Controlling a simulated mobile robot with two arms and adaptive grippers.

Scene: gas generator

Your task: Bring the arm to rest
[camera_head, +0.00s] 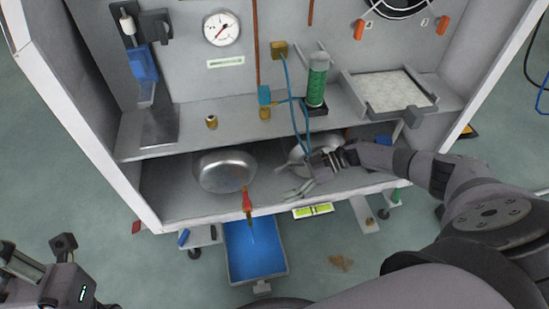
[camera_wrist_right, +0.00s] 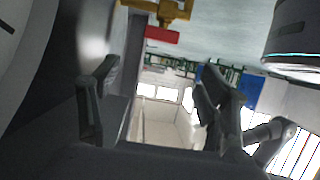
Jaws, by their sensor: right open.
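My right arm reaches in from the right, and its gripper (camera_head: 333,160) is inside the lower shelf of the grey cabinet (camera_head: 160,205). It is close to the right metal dome (camera_head: 305,150); I cannot tell whether they touch. In the right wrist view the two dark fingers of this gripper (camera_wrist_right: 158,90) stand apart with nothing between them. My left gripper (camera_head: 50,265) is at the lower left, outside the cabinet and partly cut off by the frame; its opening is unclear.
A second metal dome (camera_head: 225,170) sits on the lower shelf. A green cylinder (camera_head: 317,82) with blue tubes and a tray (camera_head: 395,92) stand on the shelf above. Floor is open at left.

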